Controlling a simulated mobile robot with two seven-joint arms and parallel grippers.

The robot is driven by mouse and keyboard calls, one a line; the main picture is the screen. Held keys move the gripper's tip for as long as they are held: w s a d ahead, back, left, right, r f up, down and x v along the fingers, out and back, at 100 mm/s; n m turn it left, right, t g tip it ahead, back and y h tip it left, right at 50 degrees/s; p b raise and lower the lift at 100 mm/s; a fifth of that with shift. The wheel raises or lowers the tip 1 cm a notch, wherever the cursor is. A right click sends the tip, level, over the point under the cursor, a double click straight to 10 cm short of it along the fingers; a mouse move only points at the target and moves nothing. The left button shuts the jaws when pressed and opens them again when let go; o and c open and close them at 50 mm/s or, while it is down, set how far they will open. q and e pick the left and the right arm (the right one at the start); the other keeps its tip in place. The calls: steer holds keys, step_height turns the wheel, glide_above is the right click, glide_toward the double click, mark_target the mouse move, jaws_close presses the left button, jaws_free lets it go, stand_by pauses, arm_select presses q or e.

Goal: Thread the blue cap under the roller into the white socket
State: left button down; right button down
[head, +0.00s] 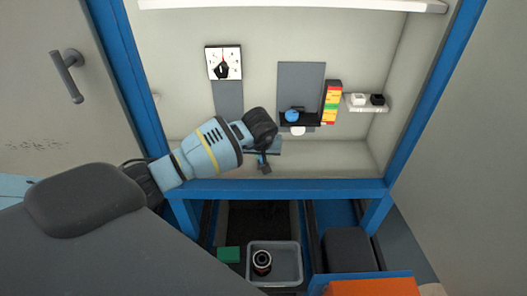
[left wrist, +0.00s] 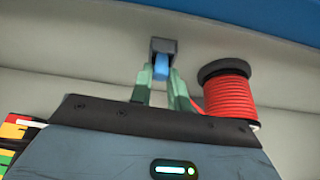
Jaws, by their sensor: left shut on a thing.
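My left gripper (head: 263,160) reaches in from the left, in front of the lower cabinet wall. In the left wrist view its two greenish fingers (left wrist: 160,84) are shut on a small blue piece, which looks like the blue cap (left wrist: 162,67). A dark grey block (left wrist: 163,46) sits right at the cap's far end; it also shows in the head view (head: 265,169). A red-wound spool (left wrist: 227,92) is beside the fingers, with a red strand near them. The roller cannot be made out surely. A small white block (head: 357,99) on the right shelf may be the socket. My right gripper is not in view.
A black ledge (head: 313,120) holds a round blue item (head: 292,115), with a white rounded piece (head: 298,130) below. A dial (head: 224,63) hangs on the back wall. A grey bin (head: 250,275) is below the cabinet's blue front edge (head: 285,188).

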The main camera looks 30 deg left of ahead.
arm_select(q)
steer(key=shift+f, duration=0.25)
stand_by(0.6)
steer(key=c, duration=1.3)
jaws_free()
steer(key=shift+o, duration=0.2)
steer(key=shift+r, duration=0.1)
steer(key=v, duration=0.7)
steer(key=shift+r, duration=0.3)
